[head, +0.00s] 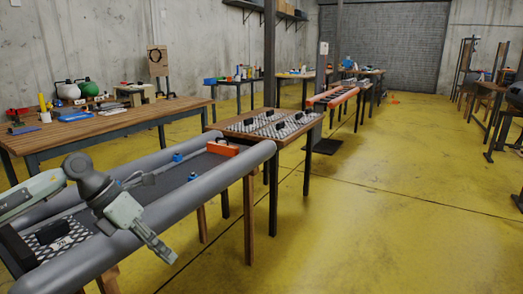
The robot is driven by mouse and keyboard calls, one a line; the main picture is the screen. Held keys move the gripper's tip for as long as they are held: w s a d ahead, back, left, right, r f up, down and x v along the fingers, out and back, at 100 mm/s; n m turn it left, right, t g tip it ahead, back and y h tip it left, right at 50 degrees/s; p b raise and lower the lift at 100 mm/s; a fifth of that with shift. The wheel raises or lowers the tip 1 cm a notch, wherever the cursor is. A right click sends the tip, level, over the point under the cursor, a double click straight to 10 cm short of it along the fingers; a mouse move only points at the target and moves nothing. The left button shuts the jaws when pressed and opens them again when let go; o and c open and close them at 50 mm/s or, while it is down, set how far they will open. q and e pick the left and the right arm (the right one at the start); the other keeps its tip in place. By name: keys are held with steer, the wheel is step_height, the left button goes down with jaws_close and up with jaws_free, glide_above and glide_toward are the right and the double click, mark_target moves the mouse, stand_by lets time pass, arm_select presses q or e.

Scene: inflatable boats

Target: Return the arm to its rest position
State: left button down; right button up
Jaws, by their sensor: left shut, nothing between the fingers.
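My left arm comes in from the left edge over the grey inflatable boat (205,228). My left gripper (170,258) hangs at the boat's near side tube, pointing down and to the right. Its fingers are together with nothing visible between them. In the picture it overlaps the outer side of the tube; I cannot tell whether it touches. My right gripper is not in view.
The boat rests on a wooden stand and holds an orange block (223,148) and blue fittings. A patterned table (290,135) stands beyond it. A wooden workbench (130,118) with tools is at the left. The yellow floor (390,210) at right is clear.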

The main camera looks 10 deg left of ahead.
arm_select(q)
steer(key=w+d+r+n+t+h, duration=0.3)
steer(key=d+r+n+t+h, duration=0.15)
steer(key=d, duration=0.35)
steer(key=w+d+r+n+t+h, duration=0.3)
steer(key=d+n+t+h, duration=0.15)
steer(key=d, duration=0.35)
steer(key=w+a+f+n+t+y, duration=0.4)
steer(key=a+f+n+t+y, duration=0.5)
steer(key=n, duration=0.9)
steer(key=s+a+f+n+g+y, duration=0.5)
steer(key=a+f+n+y, duration=0.15)
steer(key=f, duration=0.45)
steer(key=s+f+n+g, duration=0.3)
steer(key=s+f+g, duration=0.3)
steer(key=s+f, duration=0.4)
steer(key=s+f+n+g+y, duration=0.1)
steer(key=s+f+n+g, duration=0.2)
steer(key=s+f, duration=0.7)
steer(key=s+g, duration=0.2)
steer(key=s, duration=0.3)
steer(key=shift+s+a+f+g+p, duration=0.15)
steer(key=shift+s+f+g+p, duration=0.05)
steer(key=shift+f+g+p, duration=0.2)
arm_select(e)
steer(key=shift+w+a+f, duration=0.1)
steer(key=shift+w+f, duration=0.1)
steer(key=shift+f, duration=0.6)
